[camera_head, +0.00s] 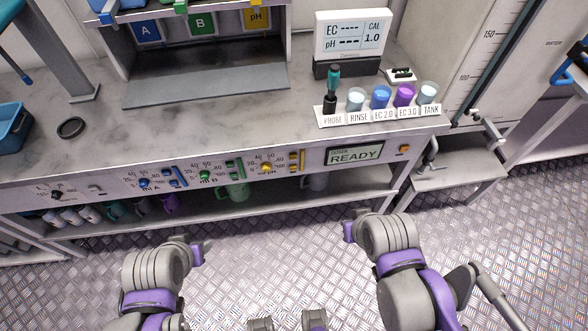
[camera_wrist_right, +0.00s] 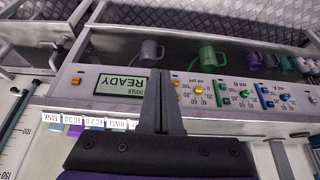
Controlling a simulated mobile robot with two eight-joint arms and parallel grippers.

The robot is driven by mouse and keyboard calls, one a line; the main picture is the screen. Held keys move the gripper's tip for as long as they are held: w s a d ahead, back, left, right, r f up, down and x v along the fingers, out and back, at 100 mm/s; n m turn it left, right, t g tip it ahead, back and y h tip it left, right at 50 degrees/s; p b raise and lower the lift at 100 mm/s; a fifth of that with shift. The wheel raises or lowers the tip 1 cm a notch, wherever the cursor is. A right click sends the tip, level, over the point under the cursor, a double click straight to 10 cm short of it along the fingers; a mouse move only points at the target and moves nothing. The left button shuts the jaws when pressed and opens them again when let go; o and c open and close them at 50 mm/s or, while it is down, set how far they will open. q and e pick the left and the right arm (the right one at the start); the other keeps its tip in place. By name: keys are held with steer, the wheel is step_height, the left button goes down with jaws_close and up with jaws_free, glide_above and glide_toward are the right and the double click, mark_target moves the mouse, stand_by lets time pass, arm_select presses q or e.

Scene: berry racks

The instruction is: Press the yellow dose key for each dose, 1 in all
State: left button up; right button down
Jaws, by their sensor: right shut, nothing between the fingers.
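The yellow dose key (camera_head: 302,160) is on the bench's front panel, right of the yellow pH knob (camera_head: 266,168) and left of the display (camera_head: 355,153), which reads READY. In the right wrist view the panel is upside down. There my right gripper (camera_wrist_right: 162,76) is shut and empty, its fingers in front of the panel between the display (camera_wrist_right: 122,83) and the yellow knob (camera_wrist_right: 198,91). The fingers hide part of the yellow key area. Whether they touch the panel cannot be told. My left gripper cannot be made out.
An orange button (camera_head: 404,149) is right of the display. Blue (camera_head: 144,183) and green (camera_head: 205,175) knobs with keys are further left. Probe and cups (camera_head: 381,97) stand on the bench above. Mugs (camera_head: 232,192) sit on the shelf below. The floor in front is clear.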

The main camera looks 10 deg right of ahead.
mark_target(293, 167)
stand_by(0.4)
arm_select(q)
step_height(293, 167, down, 20)
steer(key=s+b, duration=0.1)
steer(key=b, duration=1.6)
steer(key=shift+s+g+b, duration=0.35)
steer(key=shift+s+g, duration=0.05)
arm_select(e)
steer(key=w+a+f+m+t+y, duration=0.1)
steer(key=w+a+f+m+y, duration=0.1)
steer(key=w+f+m, duration=0.3)
steer(key=w+a+f+m+t+y, duration=0.1)
steer(key=w+a+f+m, duration=0.4)
steer(key=w+f, duration=0.8)
step_height(293, 167, down, 3)
steer(key=shift+w+a+f+m+t+y, duration=0.25)
steer(key=shift+m+t+y, duration=0.2)
steer(key=shift+t, duration=0.35)
steer(key=shift+r, duration=0.1)
arm_select(q)
steer(key=shift+f+b, duration=0.45)
steer(key=shift+f, duration=0.15)
arm_select(e)
steer(key=w, duration=0.8)
steer(key=shift+w, duration=0.3)
steer(key=shift+w, duration=0.15)
steer(key=shift+w, duration=0.25)
